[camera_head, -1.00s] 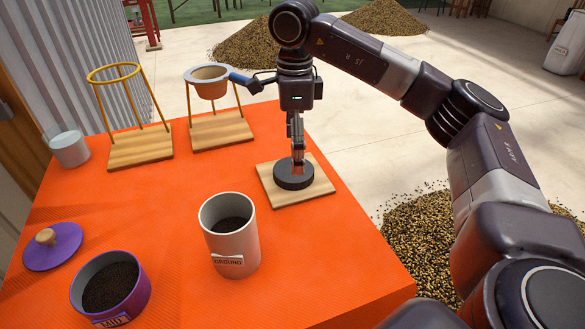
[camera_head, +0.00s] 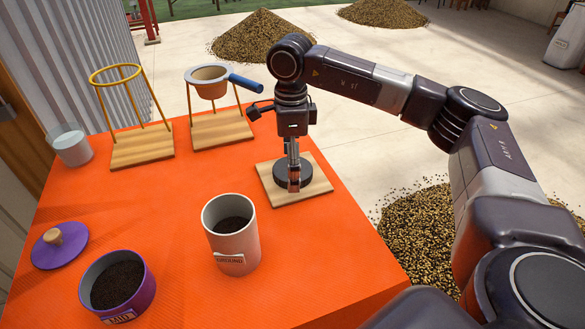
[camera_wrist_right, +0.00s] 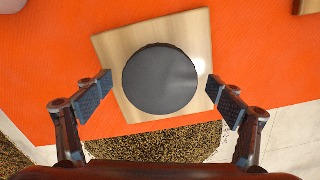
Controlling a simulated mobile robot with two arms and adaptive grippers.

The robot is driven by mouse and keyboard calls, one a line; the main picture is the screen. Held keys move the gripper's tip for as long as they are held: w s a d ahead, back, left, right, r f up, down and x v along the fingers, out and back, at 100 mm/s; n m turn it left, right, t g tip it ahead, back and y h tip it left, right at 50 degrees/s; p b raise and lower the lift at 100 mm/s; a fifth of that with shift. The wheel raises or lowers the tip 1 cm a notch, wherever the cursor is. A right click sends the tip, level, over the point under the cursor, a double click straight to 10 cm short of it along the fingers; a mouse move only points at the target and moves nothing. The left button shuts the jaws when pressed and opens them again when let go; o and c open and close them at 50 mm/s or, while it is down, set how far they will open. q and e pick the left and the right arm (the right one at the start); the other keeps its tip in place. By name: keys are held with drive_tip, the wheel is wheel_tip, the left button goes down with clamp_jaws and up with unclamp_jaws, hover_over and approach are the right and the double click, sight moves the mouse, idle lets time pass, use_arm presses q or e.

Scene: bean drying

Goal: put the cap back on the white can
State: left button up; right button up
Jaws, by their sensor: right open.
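The white can (camera_head: 236,249), labelled GROUND, stands upright and open on the orange table, with dark grounds inside. A round dark cap (camera_head: 281,176) lies flat on a square wooden board (camera_head: 322,184) behind and to the right of the can. In the right wrist view the cap (camera_wrist_right: 160,79) sits between the two fingers on its board (camera_wrist_right: 112,47). My right gripper (camera_head: 294,187) is over the cap, pointing down. In the wrist view the right gripper (camera_wrist_right: 160,97) is open, with a gap on both sides of the cap. My left gripper is not in view.
A purple tin (camera_head: 140,296) labelled MID and its purple lid (camera_head: 75,245) with a wooden knob lie at front left. Two wooden stands (camera_head: 142,149) (camera_head: 222,130), one holding a blue-handled strainer (camera_head: 208,73), and a glass (camera_head: 72,148) stand behind. The table's right edge is close to the board.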

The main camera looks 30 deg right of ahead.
drive_tip(key=c, duration=1)
drive_tip(key=shift+r, duration=0.1)
drive_tip(key=shift+r, duration=0.6)
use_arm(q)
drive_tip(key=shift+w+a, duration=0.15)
use_arm(e)
wheel_tip(320, 180, up, 19)
drive_tip(key=shift+f, duration=0.15)
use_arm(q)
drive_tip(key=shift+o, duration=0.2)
